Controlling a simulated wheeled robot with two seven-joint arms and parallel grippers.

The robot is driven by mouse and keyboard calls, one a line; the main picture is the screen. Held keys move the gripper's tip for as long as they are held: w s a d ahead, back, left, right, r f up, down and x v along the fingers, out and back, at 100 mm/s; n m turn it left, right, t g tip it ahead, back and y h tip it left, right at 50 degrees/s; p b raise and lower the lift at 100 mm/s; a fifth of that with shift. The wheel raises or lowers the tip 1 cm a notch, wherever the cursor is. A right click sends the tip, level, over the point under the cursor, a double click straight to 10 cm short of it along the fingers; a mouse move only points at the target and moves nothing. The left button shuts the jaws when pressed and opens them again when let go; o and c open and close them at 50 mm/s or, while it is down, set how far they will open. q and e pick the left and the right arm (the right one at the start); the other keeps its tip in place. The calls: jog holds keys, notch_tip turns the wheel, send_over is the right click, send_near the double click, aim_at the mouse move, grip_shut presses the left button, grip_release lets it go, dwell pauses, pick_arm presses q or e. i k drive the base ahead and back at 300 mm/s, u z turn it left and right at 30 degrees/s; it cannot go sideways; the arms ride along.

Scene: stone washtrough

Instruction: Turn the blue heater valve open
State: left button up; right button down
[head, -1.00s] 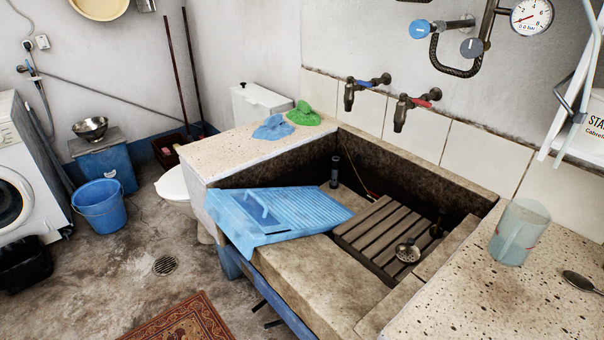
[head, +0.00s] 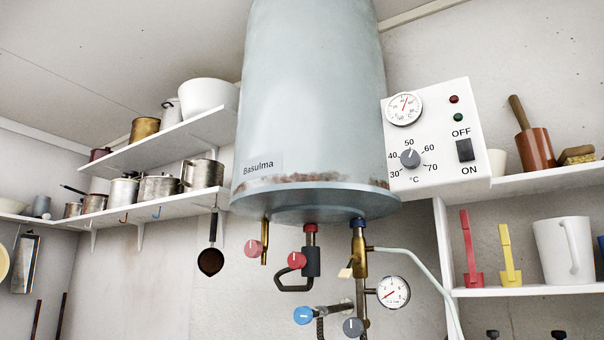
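The blue heater valve (head: 304,315) is a round blue knob at the bottom centre of the head view. It sits on piping at the wall, below the grey water heater (head: 310,110). Whether it is open or closed I cannot tell from the knob. A grey round knob (head: 353,327) is to its right, and a red knob (head: 297,260) is above it. Another pinkish-red knob (head: 254,248) is higher to the left. Neither of my grippers is in view.
A pressure gauge (head: 393,292) is right of the pipes. A white control box (head: 432,138) with dial and switch adjoins the heater. Shelves with pots (head: 158,188) are at left; a shelf with a white jug (head: 563,251) is at right. A ladle (head: 211,260) hangs left of the pipes.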

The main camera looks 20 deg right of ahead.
aim_at(303, 315)
jog(key=z, duration=0.65)
jog(key=k, duration=0.45)
jog(key=z, duration=0.15)
